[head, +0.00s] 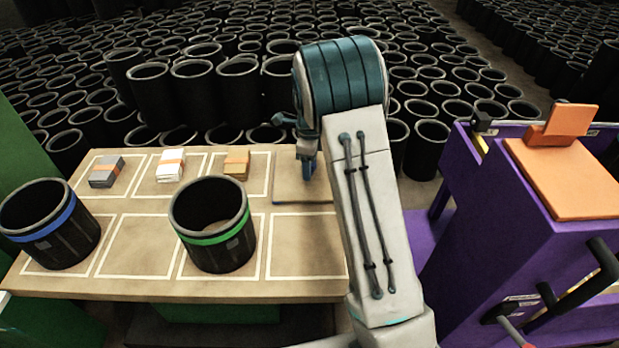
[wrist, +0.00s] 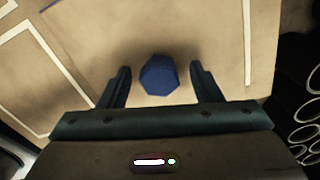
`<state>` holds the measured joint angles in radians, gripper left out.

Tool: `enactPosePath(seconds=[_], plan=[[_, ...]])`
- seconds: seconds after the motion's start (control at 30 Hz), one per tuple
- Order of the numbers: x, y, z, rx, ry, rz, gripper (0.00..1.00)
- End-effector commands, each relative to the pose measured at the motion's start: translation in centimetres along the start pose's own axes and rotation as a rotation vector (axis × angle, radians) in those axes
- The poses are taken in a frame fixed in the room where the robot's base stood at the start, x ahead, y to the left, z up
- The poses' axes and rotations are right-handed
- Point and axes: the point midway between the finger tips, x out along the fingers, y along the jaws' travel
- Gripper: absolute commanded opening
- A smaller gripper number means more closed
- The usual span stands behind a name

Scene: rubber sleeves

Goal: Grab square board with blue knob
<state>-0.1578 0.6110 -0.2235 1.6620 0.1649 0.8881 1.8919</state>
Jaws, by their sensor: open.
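The square board (head: 293,190) is flat and tan and lies on the table at the back right, partly hidden behind my arm. Its blue knob (wrist: 159,75) shows in the wrist view as a dark blue faceted block. My gripper (wrist: 159,82) is open, with one finger on each side of the knob and a gap at both sides. In the head view my gripper (head: 308,172) is over the board, and its fingers are mostly hidden by the arm.
The table (head: 150,289) has white outlined squares. A black bin with a blue band (head: 50,235) and one with a green band (head: 212,238) stand on it. Small stacks (head: 170,165) sit along the back. A purple machine (head: 530,215) stands at right, and many black sleeves (head: 205,95) fill the floor behind.

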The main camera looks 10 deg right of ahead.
Motion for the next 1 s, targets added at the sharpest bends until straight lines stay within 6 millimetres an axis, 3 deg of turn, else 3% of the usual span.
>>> enactPosePath(seconds=[0.23,0.43,0.77,1.0], plan=[[0.2,0.0,0.0,0.000,0.000,-0.002,0.55],[0.2,0.0,0.0,0.000,0.000,-0.001,0.00],[-0.1,-0.1,0.0,0.000,-0.001,-0.003,0.00],[-2.6,-0.1,0.0,0.000,-0.001,-0.004,0.00]])
